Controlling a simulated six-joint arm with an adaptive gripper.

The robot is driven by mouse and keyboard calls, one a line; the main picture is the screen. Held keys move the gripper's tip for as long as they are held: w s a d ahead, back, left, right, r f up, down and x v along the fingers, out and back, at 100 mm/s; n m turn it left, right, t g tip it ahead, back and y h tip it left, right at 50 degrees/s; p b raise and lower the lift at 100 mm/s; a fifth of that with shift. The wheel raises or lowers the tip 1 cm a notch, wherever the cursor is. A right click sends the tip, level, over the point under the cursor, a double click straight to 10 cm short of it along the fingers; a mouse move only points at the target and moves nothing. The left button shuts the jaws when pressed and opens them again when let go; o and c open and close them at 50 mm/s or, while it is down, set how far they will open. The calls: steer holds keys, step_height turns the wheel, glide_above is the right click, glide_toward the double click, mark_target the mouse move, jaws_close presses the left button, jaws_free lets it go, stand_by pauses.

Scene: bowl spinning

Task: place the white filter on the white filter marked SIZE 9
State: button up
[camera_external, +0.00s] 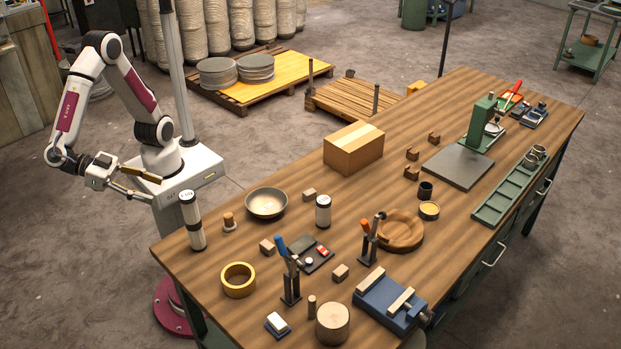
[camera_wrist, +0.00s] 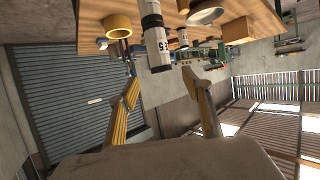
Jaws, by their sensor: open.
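Near the table's left edge stands a tall white column that looks like two white filters, an upper one (camera_external: 188,206) and a lower one (camera_external: 196,238), stacked end to end with dark bands between. They look aligned. In the wrist view the column (camera_wrist: 158,44) hangs down from the top, with dark lettering too small to read surely. Another white filter (camera_external: 323,212) stands alone further right, with dark ends. My gripper (camera_external: 151,186) is open and empty, left of the column and apart from it. Its spread fingers also show in the wrist view (camera_wrist: 162,78), near the column's end.
A cardboard box (camera_external: 352,150) stands behind. Tools in upright holders (camera_external: 289,275) stand toward the front.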

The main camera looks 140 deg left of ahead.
stand_by(0.4)
steer(key=w+d+r+m+t+h, duration=0.1)
steer(key=w+r+m+t+h, duration=0.3)
steer(key=w+r+h, duration=0.85)
steer(key=s+a+f+m+g+y, duration=0.1)
steer(key=s+a+f+g, duration=0.3)
steer(key=s+a, duration=0.6)
steer(key=s+a+f+m+g+y, duration=0.2)
steer(key=s+a+f, duration=0.6)
steer(key=s, duration=0.8)
steer(key=a+m+g, duration=0.1)
steer(key=a+g, duration=0.1)
steer(key=a, duration=0.1)
steer(key=shift+s+a+f+g, duration=0.2)
steer(key=shift+a+g, duration=0.05)
steer(key=shift+g, duration=0.05)
